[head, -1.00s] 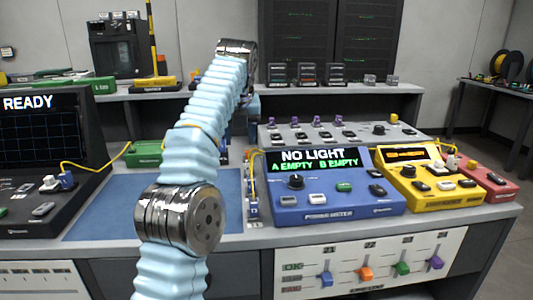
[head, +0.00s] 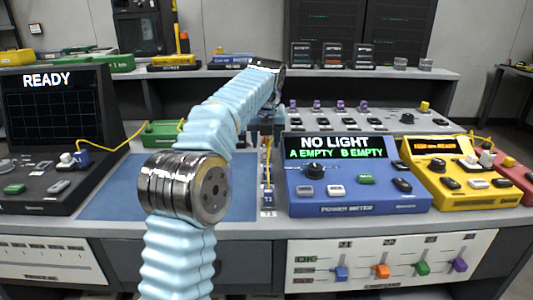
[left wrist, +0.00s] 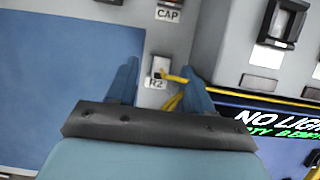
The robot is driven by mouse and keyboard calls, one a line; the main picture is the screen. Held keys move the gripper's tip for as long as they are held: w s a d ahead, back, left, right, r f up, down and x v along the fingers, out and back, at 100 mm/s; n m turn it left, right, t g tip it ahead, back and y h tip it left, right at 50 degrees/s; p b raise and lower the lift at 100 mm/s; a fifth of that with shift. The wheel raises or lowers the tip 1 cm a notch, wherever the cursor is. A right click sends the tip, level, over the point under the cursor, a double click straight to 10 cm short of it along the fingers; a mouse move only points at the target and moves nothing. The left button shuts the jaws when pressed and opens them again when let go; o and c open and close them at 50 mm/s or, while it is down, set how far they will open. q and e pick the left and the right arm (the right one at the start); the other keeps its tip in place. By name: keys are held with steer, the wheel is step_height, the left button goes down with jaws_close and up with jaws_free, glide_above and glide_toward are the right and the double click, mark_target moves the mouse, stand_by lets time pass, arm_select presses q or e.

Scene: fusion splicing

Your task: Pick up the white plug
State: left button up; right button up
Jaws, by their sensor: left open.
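Another white plug (head: 66,159) stands on the dark READY device at the left, next to a blue one. My right gripper is not in view.
The blue power meter (head: 355,188) reads NO LIGHT, A EMPTY, B EMPTY. The yellow device (head: 450,187) stands right of it. A green box (head: 160,134) stands behind the mat.

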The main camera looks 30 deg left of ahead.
mark_target(266, 146)
arm_select(q)
steer(key=x, duration=0.3)
steer(key=shift+d+f, duration=0.1)
steer(key=shift+f, duration=0.05)
jaws_close()
